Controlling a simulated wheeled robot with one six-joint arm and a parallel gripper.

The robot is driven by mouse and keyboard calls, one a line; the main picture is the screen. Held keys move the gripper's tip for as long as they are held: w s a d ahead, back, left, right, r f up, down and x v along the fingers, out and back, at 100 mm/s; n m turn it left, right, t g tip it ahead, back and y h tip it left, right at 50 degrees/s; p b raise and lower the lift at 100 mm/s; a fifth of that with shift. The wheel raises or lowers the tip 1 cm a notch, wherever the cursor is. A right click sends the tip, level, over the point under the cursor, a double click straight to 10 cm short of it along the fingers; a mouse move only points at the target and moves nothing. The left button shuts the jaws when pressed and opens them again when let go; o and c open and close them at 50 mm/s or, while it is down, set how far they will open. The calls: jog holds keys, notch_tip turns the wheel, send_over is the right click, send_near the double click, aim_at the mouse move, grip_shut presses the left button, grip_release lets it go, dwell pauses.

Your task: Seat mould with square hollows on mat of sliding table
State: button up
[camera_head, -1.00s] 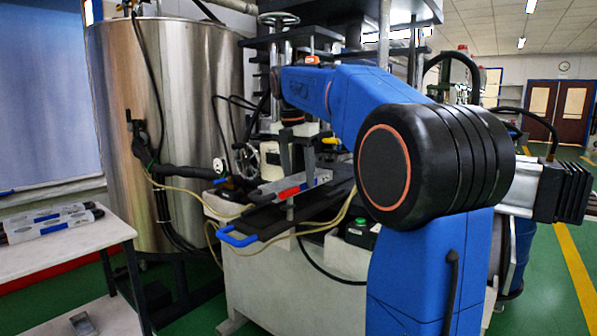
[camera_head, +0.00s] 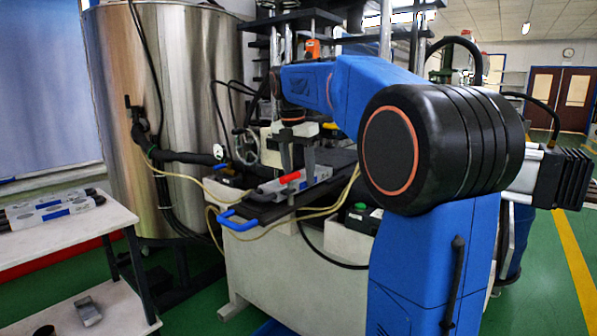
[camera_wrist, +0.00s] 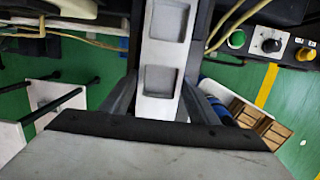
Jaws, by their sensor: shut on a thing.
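The grey mould (camera_head: 315,179) is held low over the sliding table's dark mat (camera_head: 268,213); I cannot tell whether it touches. In the wrist view the mould (camera_wrist: 155,109) runs lengthwise between my fingers and shows square hollows facing up. My gripper (camera_head: 297,166) points down with its fingers on either side of the mould, shut on it. The sliding table has a blue handle (camera_head: 239,222) at its front end. The mould's far side is hidden.
A red-tipped part (camera_head: 289,177) overlaps the mould in the head view. Machine columns stand close behind my gripper. A steel tank (camera_head: 160,120) is at left, and a white table (camera_head: 60,245) with other moulds at far left. Yellowish hoses (camera_head: 275,229) pass by the table.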

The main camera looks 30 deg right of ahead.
jog(key=shift+f, duration=0.15)
dwell(0.8)
jog(key=o, duration=1.8)
jog(key=shift+c, duration=0.2)
notch_tip(320, 180, up, 17)
jog(key=s+a, duration=0.1)
jog(key=a, duration=0.1)
jog(key=shift+a, duration=0.2)
jog(key=shift+s, duration=0.1)
